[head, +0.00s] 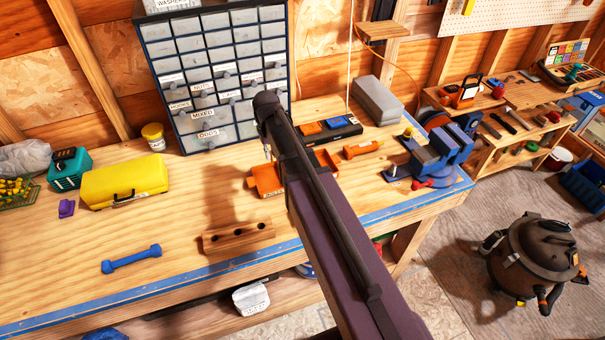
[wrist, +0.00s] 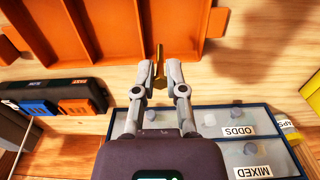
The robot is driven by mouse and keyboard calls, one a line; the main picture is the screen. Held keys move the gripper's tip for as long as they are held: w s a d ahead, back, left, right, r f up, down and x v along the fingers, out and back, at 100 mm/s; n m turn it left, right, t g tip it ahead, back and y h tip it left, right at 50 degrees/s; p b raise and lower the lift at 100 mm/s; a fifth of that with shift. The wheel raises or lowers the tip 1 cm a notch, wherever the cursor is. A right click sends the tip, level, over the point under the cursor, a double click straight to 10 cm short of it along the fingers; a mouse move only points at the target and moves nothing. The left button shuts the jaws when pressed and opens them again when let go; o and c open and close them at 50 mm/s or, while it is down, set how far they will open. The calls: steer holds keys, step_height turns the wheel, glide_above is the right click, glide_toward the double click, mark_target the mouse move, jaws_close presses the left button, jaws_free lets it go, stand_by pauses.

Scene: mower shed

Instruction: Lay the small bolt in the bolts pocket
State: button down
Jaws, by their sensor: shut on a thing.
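My gripper (wrist: 158,72) is shut on a small brass-coloured bolt (wrist: 159,60) in the wrist view. The bolt sticks out past the fingertips, over or close to the near edge of an orange tray (wrist: 95,40). The tray has divided pockets, and no pocket label is readable. In the head view the orange tray (head: 265,181) lies on the bench, partly hidden behind my arm. My gripper is mostly hidden there too. I cannot tell how high the bolt is above the tray.
A labelled drawer cabinet (head: 215,75) stands behind the tray. A drilled wooden block (head: 238,236) lies in front.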

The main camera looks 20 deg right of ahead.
steer(key=shift+f+b, duration=1.1)
steer(key=shift+f, duration=0.3)
steer(key=c, duration=0.6)
jaws_free()
steer(key=shift+r, duration=0.2)
